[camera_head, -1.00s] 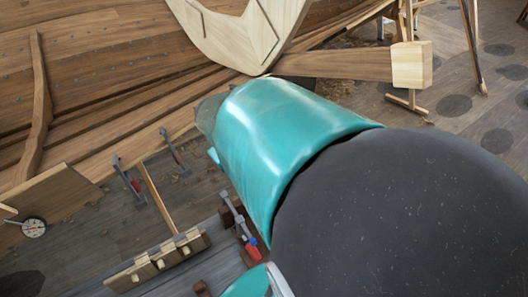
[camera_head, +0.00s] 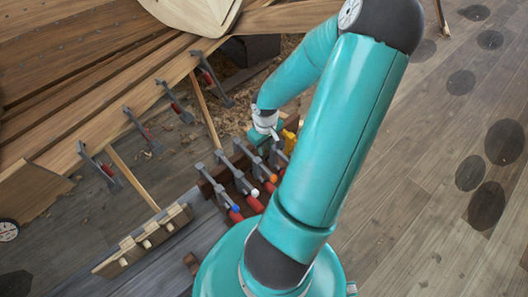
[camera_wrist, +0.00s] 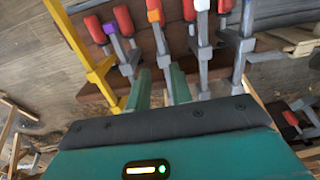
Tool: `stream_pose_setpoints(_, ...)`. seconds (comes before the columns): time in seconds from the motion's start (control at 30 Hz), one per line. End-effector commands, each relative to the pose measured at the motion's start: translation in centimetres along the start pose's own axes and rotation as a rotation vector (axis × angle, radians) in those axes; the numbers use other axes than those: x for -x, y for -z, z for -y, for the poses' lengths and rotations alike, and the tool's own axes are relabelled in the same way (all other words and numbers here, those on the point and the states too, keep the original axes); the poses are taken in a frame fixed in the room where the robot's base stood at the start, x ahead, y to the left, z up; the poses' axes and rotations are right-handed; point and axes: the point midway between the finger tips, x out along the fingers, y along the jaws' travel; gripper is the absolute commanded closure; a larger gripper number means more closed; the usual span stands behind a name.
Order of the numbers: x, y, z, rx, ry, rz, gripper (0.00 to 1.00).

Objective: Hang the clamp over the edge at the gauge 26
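My gripper (camera_wrist: 162,88) is open, its two green fingers pointing at a row of bar clamps in the wrist view. A grey clamp with an orange collar (camera_wrist: 154,16) and red handle has its bar running down toward the gap between the fingers. I cannot tell if they touch it. Clamps with a purple collar (camera_wrist: 109,28) and a white collar (camera_wrist: 202,6) stand either side. In the head view my gripper (camera_head: 266,135) is at the far end of the clamp rack (camera_head: 208,190).
Several clamps (camera_head: 140,130) hang along the hull plank's edge (camera_head: 105,125). A yellow bar (camera_wrist: 92,65) stands left of the fingers in the wrist view. A wooden block with pegs (camera_head: 145,240) lies in front of the rack. The floor (camera_head: 430,190) at right is clear.

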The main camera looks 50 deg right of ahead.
Motion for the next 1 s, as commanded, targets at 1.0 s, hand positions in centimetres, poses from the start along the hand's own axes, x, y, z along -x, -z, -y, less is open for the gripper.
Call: stream_pose_setpoints(1.0,-10.4,0.3,0.1,0.005,-0.001,0.003,0.78)
